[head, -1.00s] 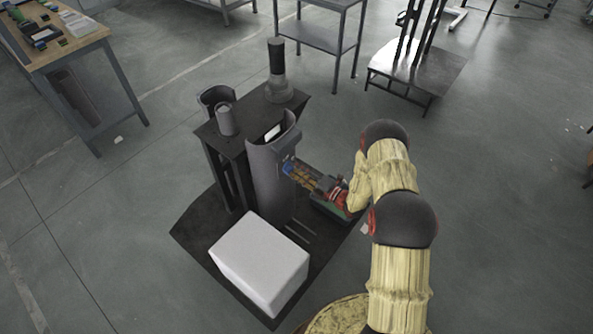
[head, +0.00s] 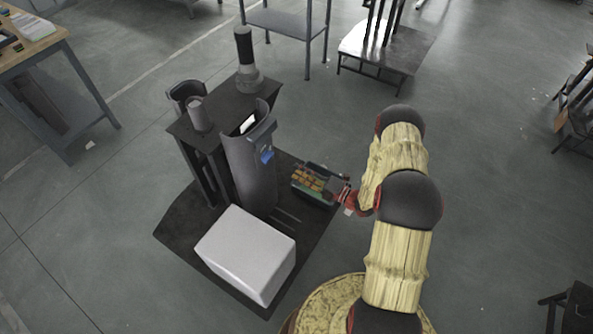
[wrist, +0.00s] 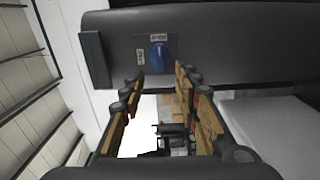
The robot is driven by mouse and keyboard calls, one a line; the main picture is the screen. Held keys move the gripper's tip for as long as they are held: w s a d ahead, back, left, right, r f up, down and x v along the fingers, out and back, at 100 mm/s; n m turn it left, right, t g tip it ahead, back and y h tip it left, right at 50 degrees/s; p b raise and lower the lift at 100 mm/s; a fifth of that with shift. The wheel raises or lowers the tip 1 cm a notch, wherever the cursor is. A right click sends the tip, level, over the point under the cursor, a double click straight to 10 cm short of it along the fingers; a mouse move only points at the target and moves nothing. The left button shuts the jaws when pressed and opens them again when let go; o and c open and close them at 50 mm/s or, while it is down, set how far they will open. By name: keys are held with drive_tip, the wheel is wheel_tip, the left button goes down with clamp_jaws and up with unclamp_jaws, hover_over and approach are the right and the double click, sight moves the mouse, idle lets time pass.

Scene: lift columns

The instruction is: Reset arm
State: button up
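My gripper (head: 308,180) is in front of the dark curved column (head: 249,172), a little to its right, with clear space between them in the head view. In the wrist view my gripper (wrist: 165,110) has its wood-coloured fingers spread apart with nothing between them. The curved column (wrist: 220,40) crosses the top of the wrist view. It carries a small panel with a blue knob (wrist: 159,55), which also shows as a blue spot in the head view (head: 266,154). The knob lies beyond the fingertips, untouched. My arm is bent, to the right of the column.
A white box (head: 246,253) sits on the dark base plate (head: 180,225) in front of the column. A dark post with a round foot (head: 247,65) stands on the platform behind. A workbench (head: 30,55) is at the upper left. Open floor lies to the right.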

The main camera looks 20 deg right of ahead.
idle(0.5)
drive_tip(key=s+a+f+n+g+y, duration=0.3)
drive_tip(key=s+a+n+g, duration=0.2)
drive_tip(key=s+a+n, duration=0.3)
drive_tip(key=s+a+r+n+g, duration=0.3)
drive_tip(key=s+r+n+g, duration=0.7)
drive_tip(key=n, duration=0.6)
drive_tip(key=s+d+r+n+g+h, duration=0.1)
drive_tip(key=s+d+r+n+h, duration=0.2)
drive_tip(key=s+r+n+h, duration=0.4)
drive_tip(key=s+d+r+n+h, duration=0.3)
drive_tip(key=r+n+h, duration=0.1)
drive_tip(key=r+n, duration=0.65)
drive_tip(key=s+a+r+n+t+h, duration=0.1)
drive_tip(key=r+n+t, duration=0.1)
drive_tip(key=r, duration=0.6)
drive_tip(key=s+a+r+n+t+h, duration=0.1)
drive_tip(key=s+a+r+n+t, duration=0.1)
drive_tip(key=r+t, duration=0.3)
wheel_tip(320, 180, up, 4)
drive_tip(key=shift+f+n+h, duration=0.1)
drive_tip(key=shift+n+h, duration=0.2)
drive_tip(key=shift+n, duration=0.45)
